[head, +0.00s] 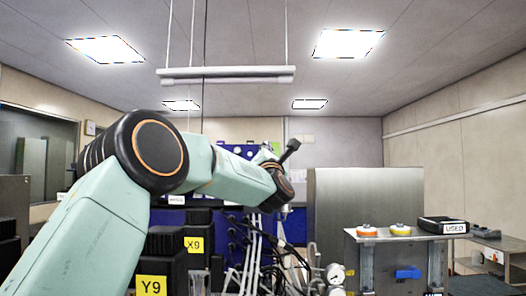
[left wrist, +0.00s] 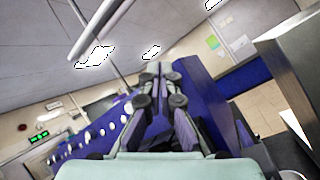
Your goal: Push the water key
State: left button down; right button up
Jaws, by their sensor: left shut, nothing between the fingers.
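My left arm comes in from the left in the head view and reaches to the middle. Its gripper (head: 266,154) is small there and partly hidden behind my own wrist, in front of a blue panel (head: 232,151). In the left wrist view the fingers of my left gripper (left wrist: 158,68) are together with nothing between them. They point along the blue panel (left wrist: 205,95), which carries a row of pale round parts (left wrist: 95,131) on the left. I cannot tell which part is the water key, or whether the fingers touch anything. My right gripper is not in view.
Black containers labelled X9 (head: 194,244) and Y9 (head: 151,288) stand below my arm. Tubes and cables (head: 250,255) hang at the middle, near a pressure gauge (head: 335,273).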

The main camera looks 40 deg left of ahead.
pick_arm(q)
jog(key=shift+w+a+f, duration=0.25)
jog(key=shift+w+a, duration=0.05)
jog(key=shift+a, duration=0.3)
dwell(0.4)
jog(key=shift+s+d+r+b, duration=0.1)
jog(key=shift+s+d+b, duration=0.2)
jog(key=shift+s+b, duration=0.6)
jog(key=shift+w, duration=0.1)
jog(key=shift+r, duration=0.1)
dwell(0.3)
